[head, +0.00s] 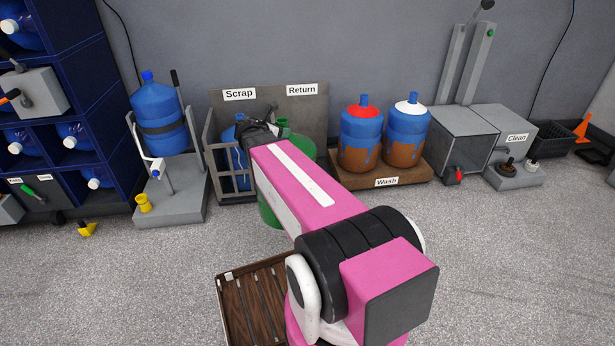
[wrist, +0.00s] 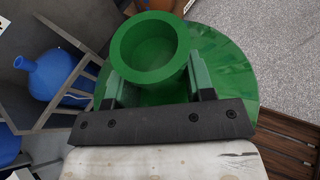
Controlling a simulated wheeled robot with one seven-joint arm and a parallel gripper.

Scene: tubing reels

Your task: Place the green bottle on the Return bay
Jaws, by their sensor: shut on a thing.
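The green bottle (head: 269,210) is upright in front of the Scrap and Return stand, partly hidden behind my pink arm. Its round open neck (wrist: 150,48) faces the wrist camera, with the wide green shoulder (wrist: 240,75) around it. My gripper (wrist: 155,80) is shut on the green bottle, one finger on each side of the neck. In the head view the fingers are hidden by my arm. The Return bay is marked by a "Return" sign (head: 301,89) on the grey back panel (head: 312,112). Its floor is hidden by the bottle and arm.
The Scrap cage (head: 211,150) holds a blue bottle (wrist: 52,75), close left of the green one. Two dirty blue bottles (head: 361,137) stand on the Wash platform (head: 350,180) at the right. A slatted wooden pallet (head: 232,310) lies on the floor nearer me.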

